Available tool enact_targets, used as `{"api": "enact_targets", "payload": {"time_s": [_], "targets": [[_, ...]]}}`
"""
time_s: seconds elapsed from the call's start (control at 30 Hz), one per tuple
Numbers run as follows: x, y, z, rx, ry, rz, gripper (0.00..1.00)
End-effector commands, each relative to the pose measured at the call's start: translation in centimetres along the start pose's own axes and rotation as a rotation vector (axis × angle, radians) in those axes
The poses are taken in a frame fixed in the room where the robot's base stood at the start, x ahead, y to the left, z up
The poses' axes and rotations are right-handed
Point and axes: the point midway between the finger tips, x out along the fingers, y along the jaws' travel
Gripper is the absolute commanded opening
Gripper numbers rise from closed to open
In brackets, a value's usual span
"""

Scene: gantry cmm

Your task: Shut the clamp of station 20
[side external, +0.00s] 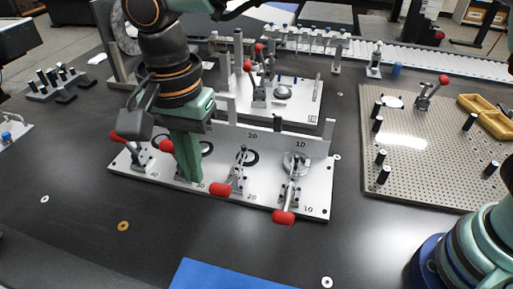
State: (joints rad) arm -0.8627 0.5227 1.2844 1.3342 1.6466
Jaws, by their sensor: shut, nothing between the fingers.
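The station 20 clamp (238,172) stands on the white multi-station plate (265,207), just left of the front "20" label. Its red handle (220,189) sits low, out over the front edge of the plate. A black ring (249,157) shows behind this clamp. My gripper (190,178) points down, its green fingers shut and empty, in front of station 30. It is to the left of the station 20 handle, with a small gap in the picture. It hides much of the station 30 clamp; whether it touches that clamp I cannot tell.
The station 10 clamp (291,181) stands to the right, with its red handle (284,217) low in front. Red handles of station 30 (167,146) and station 40 (115,137) are to the left. A pegged perforated plate (430,150) lies right. The dark table in front is mostly clear.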

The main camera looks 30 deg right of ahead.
Motion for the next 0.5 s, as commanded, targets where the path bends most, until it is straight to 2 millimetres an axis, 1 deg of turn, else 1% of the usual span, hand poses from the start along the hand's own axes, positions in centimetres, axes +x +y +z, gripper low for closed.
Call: {"api": "enact_targets", "payload": {"time_s": [0.03, 0.1, 0.2, 0.3, 0.37, 0.5], "targets": [[-0.9, -0.2, -2.2, 0.012, 0.000, -0.006, 0.00], [-2.1, -0.2, -5.0, 0.013, 0.000, -0.008, 0.00], [-3.4, 0.0, -8.2, 0.009, 0.001, -0.007, 0.00], [-3.8, 0.2, -9.6, 0.004, 0.001, -0.007, 0.00], [-3.5, 0.3, -9.8, 0.003, 0.001, -0.005, 0.00], [-1.7, 0.4, -9.8, 0.001, 0.000, -0.001, 0.00]]}}
